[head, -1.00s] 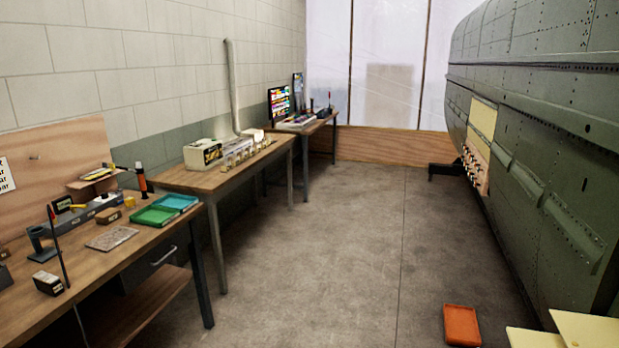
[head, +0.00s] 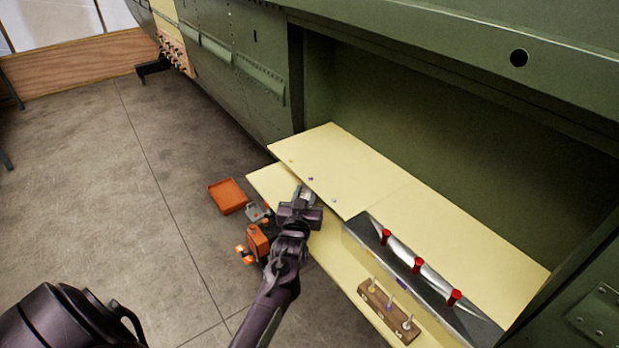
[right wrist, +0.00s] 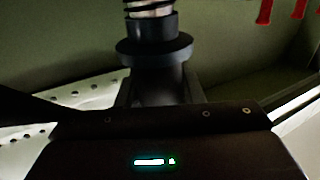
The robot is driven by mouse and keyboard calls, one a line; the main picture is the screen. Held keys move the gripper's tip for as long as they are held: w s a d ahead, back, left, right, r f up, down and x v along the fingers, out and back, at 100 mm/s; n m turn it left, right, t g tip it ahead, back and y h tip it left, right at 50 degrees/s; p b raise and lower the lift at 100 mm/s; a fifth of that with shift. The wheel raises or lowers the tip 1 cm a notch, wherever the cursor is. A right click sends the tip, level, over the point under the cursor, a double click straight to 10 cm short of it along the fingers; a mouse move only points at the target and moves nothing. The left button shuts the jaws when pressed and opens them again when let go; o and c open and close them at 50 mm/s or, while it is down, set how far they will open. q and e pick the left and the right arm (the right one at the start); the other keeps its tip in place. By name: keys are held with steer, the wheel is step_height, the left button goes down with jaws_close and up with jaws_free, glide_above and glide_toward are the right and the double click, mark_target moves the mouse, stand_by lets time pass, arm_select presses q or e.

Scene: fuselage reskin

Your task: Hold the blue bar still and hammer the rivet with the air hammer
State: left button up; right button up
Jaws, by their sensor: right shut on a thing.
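I cannot make out a blue bar for sure. In the right wrist view, my right gripper (right wrist: 160,95) is shut on a dark cylindrical tool (right wrist: 155,50) with a wide collar and a coil spring at its top, apparently the air hammer. Small dots mark the upper yellow panel (head: 345,165); I cannot tell which is the rivet.
A grey metal strip (head: 375,250) with red pins (head: 416,266) lies on the panels. A wooden block (head: 385,308) with several pegs stands in front. An orange tray (head: 228,196) and an orange clamp-like tool (head: 256,241) are left of the panels. The green fuselage (head: 238,65) rises behind; the floor at left is clear.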

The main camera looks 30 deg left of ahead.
arm_select(q)
steer(key=o, duration=0.5)
arm_select(e)
steer(key=shift+r, duration=0.15)
steer(key=shift+c, duration=0.4)
